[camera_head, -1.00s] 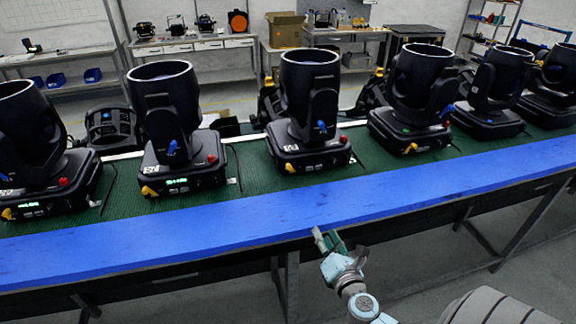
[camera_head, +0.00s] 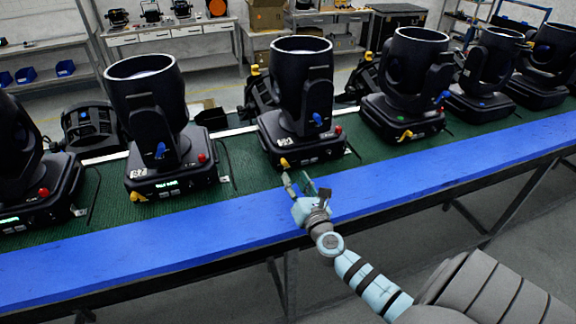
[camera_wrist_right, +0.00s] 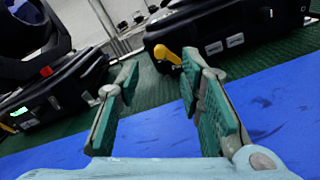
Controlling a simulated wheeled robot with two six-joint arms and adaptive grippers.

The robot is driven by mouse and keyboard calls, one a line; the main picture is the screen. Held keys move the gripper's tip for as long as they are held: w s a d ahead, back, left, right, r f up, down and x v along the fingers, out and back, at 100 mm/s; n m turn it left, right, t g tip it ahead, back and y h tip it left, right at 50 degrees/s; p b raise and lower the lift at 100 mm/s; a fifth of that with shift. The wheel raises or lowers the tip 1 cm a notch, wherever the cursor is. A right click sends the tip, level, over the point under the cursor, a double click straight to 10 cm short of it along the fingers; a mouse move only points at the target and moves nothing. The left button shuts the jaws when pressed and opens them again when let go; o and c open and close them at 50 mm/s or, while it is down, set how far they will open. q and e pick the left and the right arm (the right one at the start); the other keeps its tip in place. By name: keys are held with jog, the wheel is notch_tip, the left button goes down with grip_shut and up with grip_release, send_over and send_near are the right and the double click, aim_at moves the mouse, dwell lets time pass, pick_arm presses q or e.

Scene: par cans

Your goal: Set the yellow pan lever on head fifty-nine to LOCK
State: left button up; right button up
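Several black moving heads stand in a row on a green mat, each with a yellow lever low on its base. The middle head (camera_head: 302,100) has its yellow lever (camera_head: 284,163) at its front left corner. Its number label is too small to read surely, so I cannot tell which head is fifty-nine. My right gripper (camera_head: 307,184) is open and empty over the bench's front part, just short of this lever. In the right wrist view a yellow lever (camera_wrist_right: 167,54) shows beyond and between the open fingers (camera_wrist_right: 158,78), apart from them. My left gripper is not in view.
The blue front strip (camera_head: 150,228) of the bench is clear. The green mat (camera_head: 238,160) shows between the heads. Another head (camera_head: 160,115) stands to the left with a lit display, and one (camera_head: 412,85) to the right. Shelves and tables stand behind.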

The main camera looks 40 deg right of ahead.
aim_at(285, 164)
jog(key=x, duration=0.5)
jog(key=b+x, duration=0.1)
jog(key=x, duration=0.1)
jog(key=shift+w+f, duration=0.25)
jog(key=shift+f, duration=0.1)
jog(key=shift+s+r, duration=0.15)
jog(key=shift+a, duration=0.1)
jog(key=shift+c, duration=0.7)
grip_shut()
